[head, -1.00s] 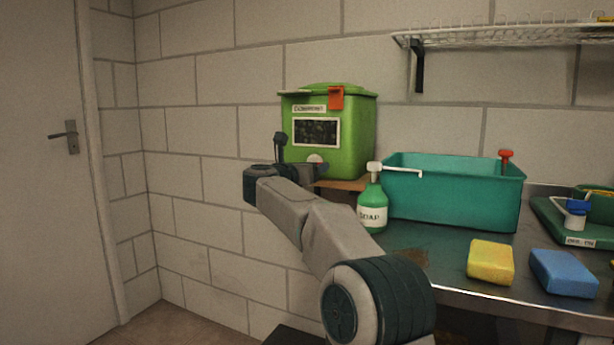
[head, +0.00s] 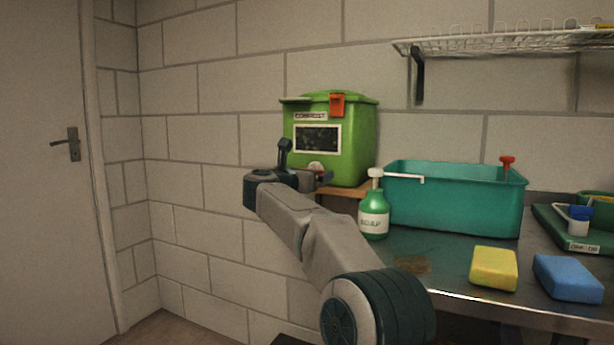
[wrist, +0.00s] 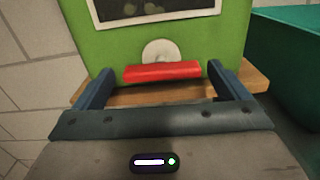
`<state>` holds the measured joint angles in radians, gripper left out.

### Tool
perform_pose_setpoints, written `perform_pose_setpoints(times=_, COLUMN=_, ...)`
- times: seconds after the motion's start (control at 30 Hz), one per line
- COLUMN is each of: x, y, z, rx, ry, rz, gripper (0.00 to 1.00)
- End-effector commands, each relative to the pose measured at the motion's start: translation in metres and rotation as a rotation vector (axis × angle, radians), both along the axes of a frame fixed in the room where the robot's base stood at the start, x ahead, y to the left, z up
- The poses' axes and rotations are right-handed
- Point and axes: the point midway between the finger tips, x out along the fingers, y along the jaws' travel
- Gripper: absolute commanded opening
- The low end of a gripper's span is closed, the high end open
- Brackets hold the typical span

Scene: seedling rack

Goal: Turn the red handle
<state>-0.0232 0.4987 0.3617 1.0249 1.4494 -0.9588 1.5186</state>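The red handle (wrist: 162,71) is a short, level bar on the front of the green compost bin (wrist: 235,40), just below a white disc (wrist: 160,52). My gripper (wrist: 160,77) is open, with one finger to the left and one to the right of the handle. Gaps show at both ends, so nothing is gripped. In the head view my gripper (head: 305,161) is at the lower front of the bin (head: 357,150). There the white disc (head: 316,166) shows beside the fingers, and I cannot make out the red bar.
The bin stands on a wooden board (head: 345,191). A green soap bottle (head: 373,212) and a teal basin (head: 455,205) are to its right. A yellow sponge (head: 494,268) and a blue sponge (head: 567,278) lie on the counter. An orange latch (head: 337,104) is on the bin's upper front.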

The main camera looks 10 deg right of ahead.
Motion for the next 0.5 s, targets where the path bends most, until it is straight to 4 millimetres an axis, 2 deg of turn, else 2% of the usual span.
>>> perform_pose_setpoints(times=0.27, x=-0.002, y=0.0, z=-0.001, rx=0.0, ry=0.001, rz=-0.003, gripper=0.95)
perform_pose_setpoints(times=0.5, x=-0.025, y=0.018, z=0.0, rx=-0.002, ry=0.003, rz=0.001, gripper=0.95)
